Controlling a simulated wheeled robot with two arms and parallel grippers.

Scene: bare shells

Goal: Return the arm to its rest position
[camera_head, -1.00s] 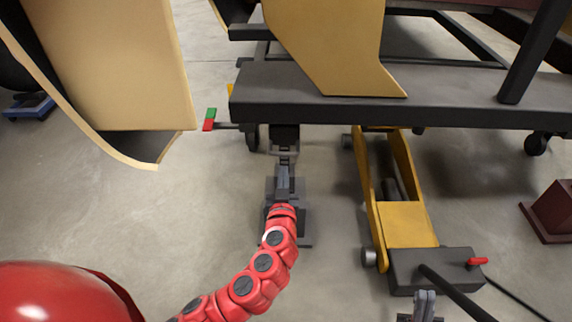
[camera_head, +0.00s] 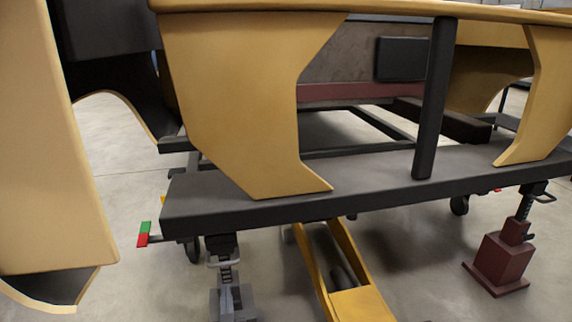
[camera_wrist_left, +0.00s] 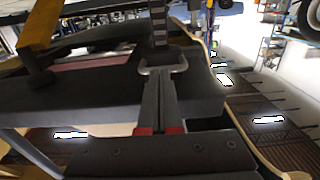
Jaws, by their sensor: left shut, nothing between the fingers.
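My left gripper (camera_head: 231,292) shows at the bottom edge of the head view, with only its grey fingers in sight. In the left wrist view its fingers (camera_wrist_left: 164,78) lie together, shut and empty. A grey jack (camera_head: 224,270) with a ridged column and a U-shaped handle stands just beyond the fingertips, under the dark frame's front beam. In the wrist view the handle (camera_wrist_left: 163,67) appears right at the tips; I cannot tell whether they touch. The rest of my left arm is below the head view. My right gripper is out of view.
A dark frame (camera_head: 260,213) carrying tan panels (camera_head: 238,90) spans the head view. A yellow floor jack (camera_head: 345,275) reaches under it. A dark red jack stand (camera_head: 502,262) is at right. A red-green tab (camera_head: 143,234) sticks out left. Floor shows at lower left.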

